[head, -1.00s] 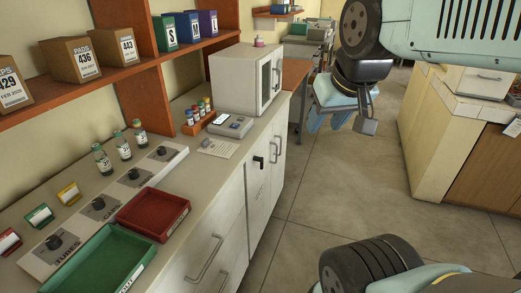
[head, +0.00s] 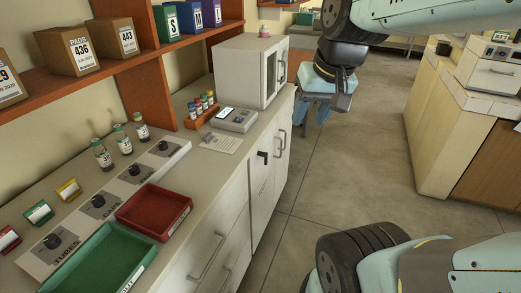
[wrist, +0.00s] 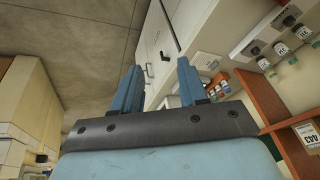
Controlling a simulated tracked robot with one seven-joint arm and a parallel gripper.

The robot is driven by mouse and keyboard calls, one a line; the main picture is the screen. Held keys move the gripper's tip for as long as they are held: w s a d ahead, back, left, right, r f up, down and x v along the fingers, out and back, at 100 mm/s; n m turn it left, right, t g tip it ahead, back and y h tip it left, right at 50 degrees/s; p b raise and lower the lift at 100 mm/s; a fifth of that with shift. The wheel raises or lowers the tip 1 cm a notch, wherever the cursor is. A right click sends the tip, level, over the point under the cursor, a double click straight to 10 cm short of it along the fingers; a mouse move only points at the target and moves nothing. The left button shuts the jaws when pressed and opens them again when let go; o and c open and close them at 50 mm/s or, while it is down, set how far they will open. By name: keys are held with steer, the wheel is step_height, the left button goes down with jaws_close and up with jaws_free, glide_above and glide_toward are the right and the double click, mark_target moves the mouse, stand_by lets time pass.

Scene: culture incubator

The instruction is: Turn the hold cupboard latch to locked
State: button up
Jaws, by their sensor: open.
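My gripper (head: 318,112) hangs over the aisle to the right of the cupboard front, apart from the latch. In the wrist view my gripper (wrist: 158,80) has its two blue fingers spread, open and empty. The latch's lock marking is too small to read.
A white incubator (head: 250,72) stands on the counter above the cupboard. Red (head: 128,222) and green (head: 80,283) trays, vials and a knob panel lie along the counter. The aisle floor (head: 345,190) is clear; another cabinet (head: 437,150) stands at the right.

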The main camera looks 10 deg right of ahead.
steer(key=w+f+m+g+y, duration=0.4)
steer(key=w+f+m+y, duration=0.75)
steer(key=w+f, duration=0.65)
steer(key=m+t+y, duration=0.2)
steer(key=m+t, duration=0.9)
steer(key=m, duration=0.2)
glide_toward(267, 157)
steer(key=x, duration=1)
steer(key=shift+w+a, duration=0.1)
steer(key=shift+w, duration=0.25)
jaws_close()
steer(key=shift+d, duration=0.2)
steer(key=shift+a+n, duration=0.1)
steer(key=shift+n, duration=0.15)
